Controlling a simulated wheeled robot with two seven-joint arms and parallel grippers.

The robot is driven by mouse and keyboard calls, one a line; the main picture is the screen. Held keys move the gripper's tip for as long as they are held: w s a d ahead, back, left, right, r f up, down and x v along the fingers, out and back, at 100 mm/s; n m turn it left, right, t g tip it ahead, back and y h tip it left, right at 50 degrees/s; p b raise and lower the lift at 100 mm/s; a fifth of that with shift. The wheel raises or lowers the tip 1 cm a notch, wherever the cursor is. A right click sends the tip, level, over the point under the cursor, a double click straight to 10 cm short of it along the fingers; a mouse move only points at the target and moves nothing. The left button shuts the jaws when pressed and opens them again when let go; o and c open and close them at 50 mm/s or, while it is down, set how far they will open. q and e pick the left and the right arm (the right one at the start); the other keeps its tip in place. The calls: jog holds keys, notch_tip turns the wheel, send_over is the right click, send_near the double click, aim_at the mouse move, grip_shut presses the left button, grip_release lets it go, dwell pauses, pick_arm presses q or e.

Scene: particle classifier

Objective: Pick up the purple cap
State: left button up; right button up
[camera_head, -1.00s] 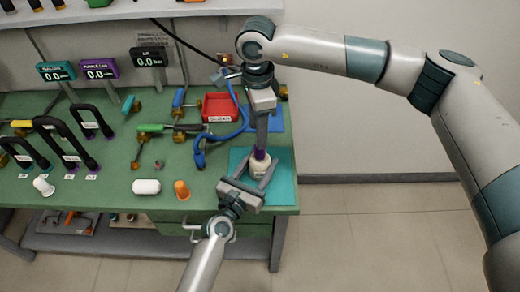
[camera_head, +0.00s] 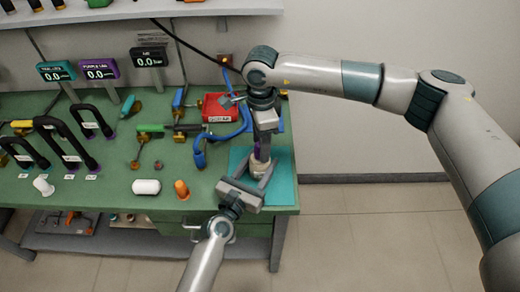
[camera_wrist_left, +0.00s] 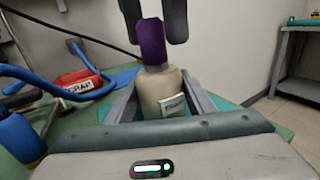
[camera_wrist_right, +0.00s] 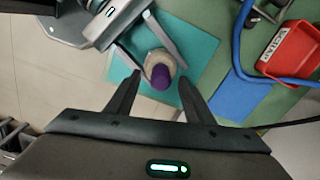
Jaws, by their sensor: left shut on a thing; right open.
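A cream bottle (camera_wrist_left: 163,92) with a purple cap (camera_wrist_left: 152,42) on top stands upright on the teal mat (camera_wrist_right: 203,46). My left gripper (camera_head: 262,174) is shut around the bottle's body from the front. My right gripper (camera_head: 262,140) points down from above with its fingers spread. In the right wrist view the cap (camera_wrist_right: 161,76) lies between the fingertips, with a gap to each side. In the left wrist view the dark right fingers overlap the cap's upper part. In the head view the right gripper hides most of the cap.
A red tray (camera_head: 222,105) and a blue hose (camera_head: 201,145) lie behind and left of the bottle. A white capsule (camera_head: 146,187) and an orange cone (camera_head: 181,188) lie to the left. Dark hooped handles (camera_head: 65,138) stand further left. The bench ends just right of the mat.

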jog(key=shift+f, duration=0.5)
jog(key=c, duration=1.1)
jog(key=shift+o, duration=0.2)
jog(key=shift+r, duration=0.1)
jog(key=shift+r, duration=4.95)
